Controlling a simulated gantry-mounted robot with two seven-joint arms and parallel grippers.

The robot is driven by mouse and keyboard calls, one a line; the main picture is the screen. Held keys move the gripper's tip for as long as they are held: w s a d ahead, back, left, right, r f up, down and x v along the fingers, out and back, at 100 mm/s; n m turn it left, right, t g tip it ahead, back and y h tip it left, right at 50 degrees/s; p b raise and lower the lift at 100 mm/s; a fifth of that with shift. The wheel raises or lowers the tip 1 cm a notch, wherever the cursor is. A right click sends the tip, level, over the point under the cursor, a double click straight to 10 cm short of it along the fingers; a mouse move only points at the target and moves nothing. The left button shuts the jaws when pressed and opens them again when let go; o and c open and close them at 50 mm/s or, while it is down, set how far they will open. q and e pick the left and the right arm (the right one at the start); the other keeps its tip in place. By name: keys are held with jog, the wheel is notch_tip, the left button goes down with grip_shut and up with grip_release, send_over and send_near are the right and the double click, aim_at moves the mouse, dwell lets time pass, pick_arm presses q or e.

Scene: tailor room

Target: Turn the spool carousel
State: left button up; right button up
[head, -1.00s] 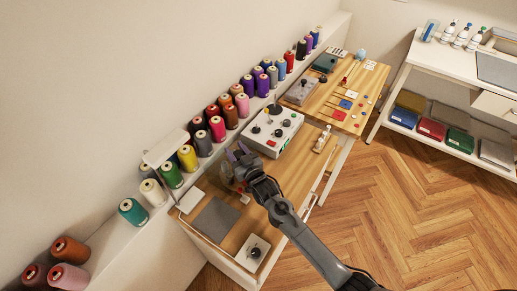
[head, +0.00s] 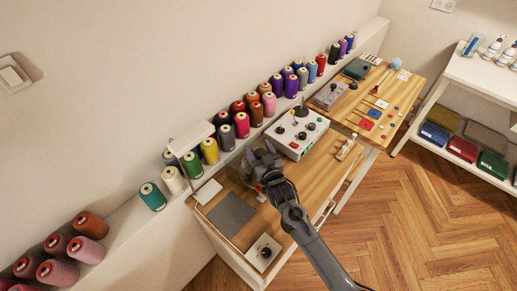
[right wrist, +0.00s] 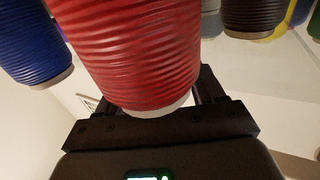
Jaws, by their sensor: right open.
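Several coloured thread spools stand close to my right gripper in the right wrist view. A red spool (right wrist: 130,50) fills the middle, between or just in front of the open jaws; I cannot tell if they touch it. A blue spool (right wrist: 30,45) is on the left, and a dark brown spool (right wrist: 252,18) at the upper right. In the head view my right gripper (head: 259,151) is over the wooden table, covering most of the spool carousel (head: 237,172). Only a faint clear edge of it shows left of the gripper. My left gripper is out of view.
A white control box (head: 297,138) stands just beyond the gripper. A long ledge of thread spools (head: 209,151) runs along the wall. A grey mat (head: 231,215) and a small white box with a black knob (head: 264,253) lie nearer on the table.

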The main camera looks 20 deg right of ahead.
jog(key=s+p, duration=0.1)
jog(key=s, duration=0.9)
jog(key=shift+s, duration=0.25)
